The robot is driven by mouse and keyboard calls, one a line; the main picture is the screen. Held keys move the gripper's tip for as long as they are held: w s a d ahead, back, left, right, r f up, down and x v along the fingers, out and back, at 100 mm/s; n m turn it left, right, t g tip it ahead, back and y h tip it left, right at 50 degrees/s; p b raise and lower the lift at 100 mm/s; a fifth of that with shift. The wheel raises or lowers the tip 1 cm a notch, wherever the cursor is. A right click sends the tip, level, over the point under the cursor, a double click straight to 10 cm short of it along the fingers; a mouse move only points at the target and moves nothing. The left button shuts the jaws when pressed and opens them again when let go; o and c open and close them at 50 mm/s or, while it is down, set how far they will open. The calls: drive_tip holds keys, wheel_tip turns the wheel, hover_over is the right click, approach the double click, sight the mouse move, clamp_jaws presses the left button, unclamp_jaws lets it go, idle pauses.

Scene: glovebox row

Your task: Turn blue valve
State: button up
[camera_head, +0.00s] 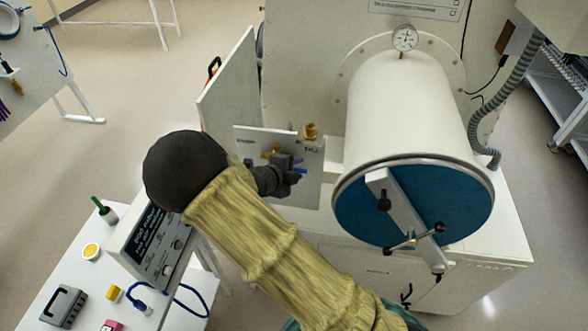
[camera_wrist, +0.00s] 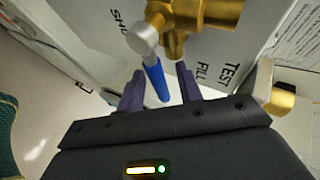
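The blue valve handle (camera_wrist: 157,82) shows in the wrist view, hanging from a silver hub on a brass valve body (camera_wrist: 200,20). My gripper (camera_wrist: 158,88) is open, with one dark finger on each side of the blue handle. A gap shows between the handle and each finger. The brass body is mostly hidden there behind my gripper.
A large white cylinder with a blue door (camera_head: 415,205) stands right of the panel. A pressure gauge (camera_head: 404,38) sits on top of it. A control box (camera_head: 150,240) and a white table (camera_head: 85,275) with small items are at the lower left. Panel lettering includes FILL and TEST.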

drive_tip(key=shift+d, duration=0.2)
drive_tip(key=shift+s, duration=0.1)
drive_tip(key=shift+s+a+r, duration=0.25)
drive_tip(key=shift+a, duration=0.15)
drive_tip(key=b+v, duration=0.3)
drive_tip(key=v, duration=1.3)
drive_tip(key=shift+s+b, duration=0.15)
drive_tip(key=shift+b, duration=0.2)
